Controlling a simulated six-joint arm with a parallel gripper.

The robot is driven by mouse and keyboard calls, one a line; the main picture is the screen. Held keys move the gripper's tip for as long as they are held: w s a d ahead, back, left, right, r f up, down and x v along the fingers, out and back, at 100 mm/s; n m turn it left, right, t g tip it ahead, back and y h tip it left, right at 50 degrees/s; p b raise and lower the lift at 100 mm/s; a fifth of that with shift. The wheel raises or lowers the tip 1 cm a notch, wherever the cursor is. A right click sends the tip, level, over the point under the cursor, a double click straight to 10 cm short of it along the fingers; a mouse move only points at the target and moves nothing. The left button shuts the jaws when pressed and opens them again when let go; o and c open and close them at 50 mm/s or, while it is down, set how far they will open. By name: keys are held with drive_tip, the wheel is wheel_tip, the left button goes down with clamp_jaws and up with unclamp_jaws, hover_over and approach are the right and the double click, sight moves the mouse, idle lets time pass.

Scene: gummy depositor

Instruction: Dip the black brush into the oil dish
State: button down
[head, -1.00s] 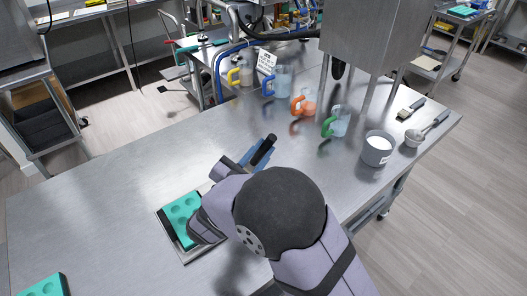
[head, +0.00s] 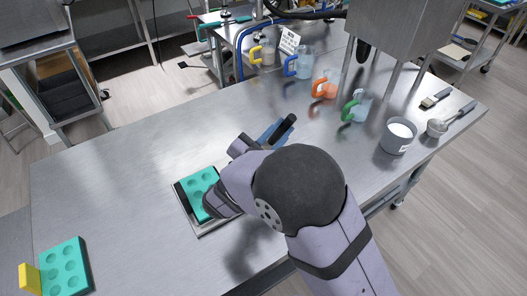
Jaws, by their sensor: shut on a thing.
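My gripper (head: 268,134) is over the steel table, just right of a teal mould. It is shut on a black handle (head: 285,126), which sticks out up and to the right and which I take for the black brush. Its bristle end is hidden behind my gripper and wrist. Another brush (head: 435,99), with pale bristles and a dark handle, lies at the table's right end. I cannot make out an oil dish for sure. My arm hides part of the table.
The teal mould (head: 196,183) sits in a metal tray (head: 204,230). Coloured-handled jugs, such as the green-handled one (head: 362,106), stand along the back. A tub of white powder (head: 397,145) and a metal scoop (head: 437,128) are at right. The table's left is mostly clear.

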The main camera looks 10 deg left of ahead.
drive_tip(key=shift+r, duration=0.1)
drive_tip(key=shift+s+d+r+p, duration=0.1)
drive_tip(key=shift+d+r+p, duration=0.25)
drive_tip(key=shift+r, duration=0.25)
drive_tip(key=shift+s+d+r+p, duration=0.1)
drive_tip(key=shift+d+r+p, duration=0.1)
drive_tip(key=shift+r+p, duration=0.35)
drive_tip(key=shift+d+r+p, duration=0.3)
drive_tip(key=shift+r, duration=0.35)
wheel_tip(320, 180, up, 5)
drive_tip(key=p, duration=0.3)
hover_over(288, 122)
drive_tip(key=s, duration=0.1)
drive_tip(key=shift+s, duration=0.2)
idle(1.0)
drive_tip(key=shift+w+a+f+p, duration=0.1)
drive_tip(key=shift+w+a+p, duration=0.1)
drive_tip(key=shift+a+p, duration=0.6)
